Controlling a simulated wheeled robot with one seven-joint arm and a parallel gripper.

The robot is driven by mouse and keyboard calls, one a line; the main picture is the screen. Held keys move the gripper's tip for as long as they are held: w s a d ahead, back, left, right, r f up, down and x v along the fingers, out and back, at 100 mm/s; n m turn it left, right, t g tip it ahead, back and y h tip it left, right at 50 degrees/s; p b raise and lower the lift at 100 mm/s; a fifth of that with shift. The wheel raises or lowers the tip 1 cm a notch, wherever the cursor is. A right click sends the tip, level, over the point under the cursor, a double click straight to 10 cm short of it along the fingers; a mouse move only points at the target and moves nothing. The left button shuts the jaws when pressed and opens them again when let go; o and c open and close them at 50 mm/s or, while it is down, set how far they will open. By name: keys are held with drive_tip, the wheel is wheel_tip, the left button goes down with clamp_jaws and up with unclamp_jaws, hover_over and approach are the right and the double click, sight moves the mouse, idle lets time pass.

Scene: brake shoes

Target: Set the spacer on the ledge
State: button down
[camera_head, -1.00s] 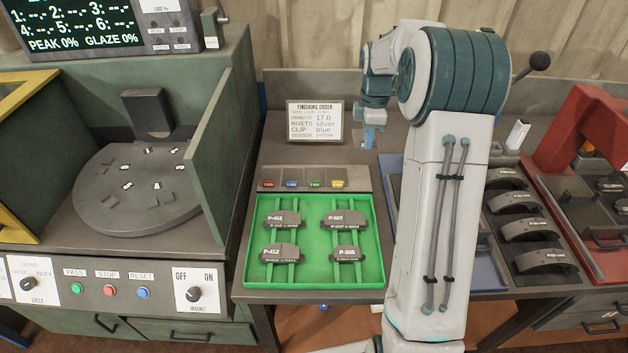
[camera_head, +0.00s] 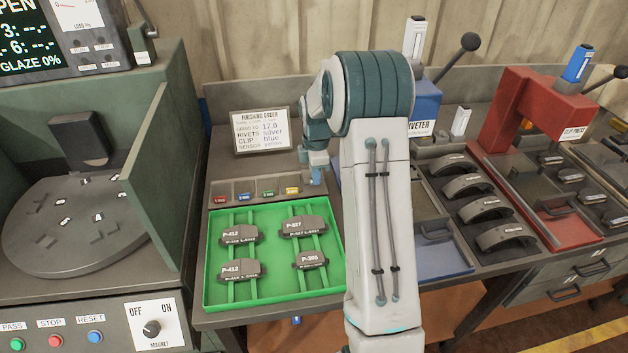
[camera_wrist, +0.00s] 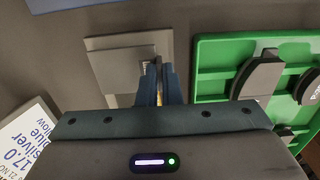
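My gripper (camera_wrist: 159,80) points down over the right end of a low grey parts strip (camera_wrist: 105,70). Its blue fingers are close together, with a thin yellowish piece (camera_wrist: 158,66) showing between them. I cannot tell whether they grip it. In the head view my gripper (camera_head: 318,178) is just right of the yellow-labelled compartment (camera_head: 292,190) of that strip. I cannot identify the spacer or the ledge for certain; the fingers and gripper body hide much of the strip.
A green tray (camera_head: 207,290) with several brake shoes lies in front of the strip. An order card (camera_head: 262,130) stands behind it. A blue riveter (camera_head: 425,105) and red clip press (camera_head: 500,130) are to the right, a turntable (camera_head: 75,225) to the left.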

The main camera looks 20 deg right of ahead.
drive_tip(key=shift+f, duration=1.15)
drive_tip(key=shift+f, duration=0.25)
drive_tip(key=c, duration=1.6)
unclamp_jaws()
drive_tip(key=shift+r, duration=0.1)
drive_tip(key=shift+r, duration=0.1)
